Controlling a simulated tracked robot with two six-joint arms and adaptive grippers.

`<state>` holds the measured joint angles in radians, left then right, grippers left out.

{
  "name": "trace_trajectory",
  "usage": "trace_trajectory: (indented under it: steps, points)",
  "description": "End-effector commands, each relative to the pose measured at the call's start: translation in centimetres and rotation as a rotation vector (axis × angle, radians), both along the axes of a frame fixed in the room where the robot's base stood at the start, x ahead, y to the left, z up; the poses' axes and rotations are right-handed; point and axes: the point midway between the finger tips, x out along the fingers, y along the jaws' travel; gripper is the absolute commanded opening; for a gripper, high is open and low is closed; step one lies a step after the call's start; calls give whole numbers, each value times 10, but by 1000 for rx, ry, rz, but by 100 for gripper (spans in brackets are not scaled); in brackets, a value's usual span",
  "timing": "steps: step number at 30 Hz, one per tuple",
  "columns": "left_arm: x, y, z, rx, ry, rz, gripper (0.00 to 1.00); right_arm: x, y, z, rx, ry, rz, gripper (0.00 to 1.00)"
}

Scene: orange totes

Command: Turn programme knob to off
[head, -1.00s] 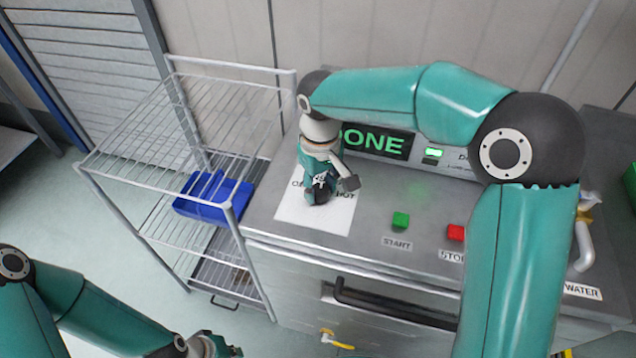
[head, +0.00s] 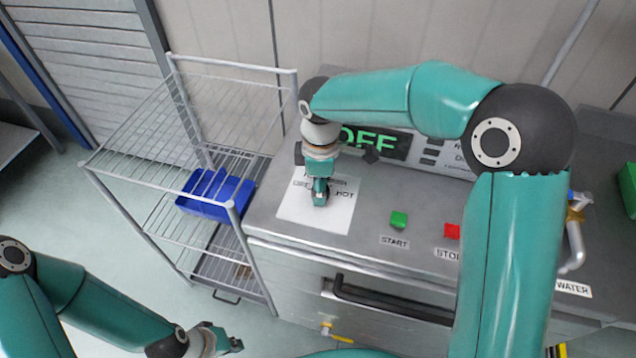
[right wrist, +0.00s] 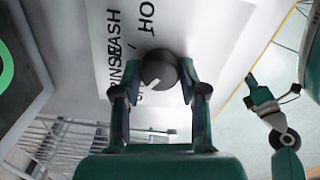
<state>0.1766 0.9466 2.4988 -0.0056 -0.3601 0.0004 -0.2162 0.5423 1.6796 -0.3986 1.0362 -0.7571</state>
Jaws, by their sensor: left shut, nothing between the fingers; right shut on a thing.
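The programme knob (right wrist: 158,72) is a dark round knob with a white pointer mark, on a white label plate (head: 300,215) with printed programme words. My right gripper (right wrist: 156,92) is shut on the knob from both sides in the right wrist view. In the head view my right gripper (head: 320,198) points down over the plate and hides the knob. The display (head: 375,141) behind it reads OFF in green, partly covered by my arm. Part of the lettering is hidden, so I cannot tell which word the pointer faces. My left gripper (head: 228,343) is shut and empty, low at the left.
A green START button (head: 398,219) and a red STOP button (head: 452,231) sit right of the plate. A wire rack (head: 185,110) with a blue bin (head: 215,193) stands left of the machine. A black handle (head: 395,303) crosses its front. A tap (head: 575,235) is at the right.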

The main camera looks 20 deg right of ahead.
Motion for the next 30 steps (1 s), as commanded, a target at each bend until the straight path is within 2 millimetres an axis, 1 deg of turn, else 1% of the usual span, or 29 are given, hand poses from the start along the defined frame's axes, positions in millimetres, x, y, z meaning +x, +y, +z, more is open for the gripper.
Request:
trace_trajectory:
  steps: [1, 9, 15, 26, 27, 29, 30]
  points:
    - [0, 0, 2, 0, 0, 0, 0, 3, -1, 3, 0, -13, 30, 7]
    - [0, 0, 5, 0, 0, 0, 0, 4, -1, 3, -1, -15, 151, 7]
    - [0, 0, 6, 0, 0, 0, 0, 4, -1, 3, -2, -15, 183, 7]
    - [0, 0, 6, 0, 0, 0, 0, 4, -2, 3, -3, -16, 187, 7]
    - [0, 0, 6, 0, 0, 0, 0, 4, -2, 3, -3, -16, 187, 47]
    - [0, 0, 6, 0, 0, 0, 0, 4, -2, 3, -2, -15, 187, 57]
    - [0, 0, 6, 0, 0, 0, 0, 4, -1, 2, -2, -14, 187, 64]
